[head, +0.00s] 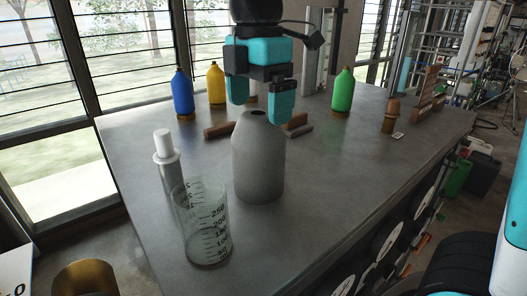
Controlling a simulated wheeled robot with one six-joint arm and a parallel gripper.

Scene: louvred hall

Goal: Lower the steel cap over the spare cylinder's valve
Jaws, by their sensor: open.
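A large grey bottle-shaped body (258,165) with sloping shoulders and a small dark top stands upright on the grey table (330,190). I cannot tell whether it is the steel cap, the spare cylinder or one over the other; no separate valve shows. My gripper (260,112) is open, with teal fingers pointing down on either side of the body's top. Nothing is seen held in it. I cannot tell whether the fingers touch the body. Blue (182,93), yellow (215,84) and green (342,92) cylinders stand upright at the back.
A clear measuring beaker (203,235) and a grey tube with a white top (165,160) stand left of the grey body. Brown wooden pieces (220,131) lie behind it. A small brown object (390,117) stands at right. The table's right middle is clear.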

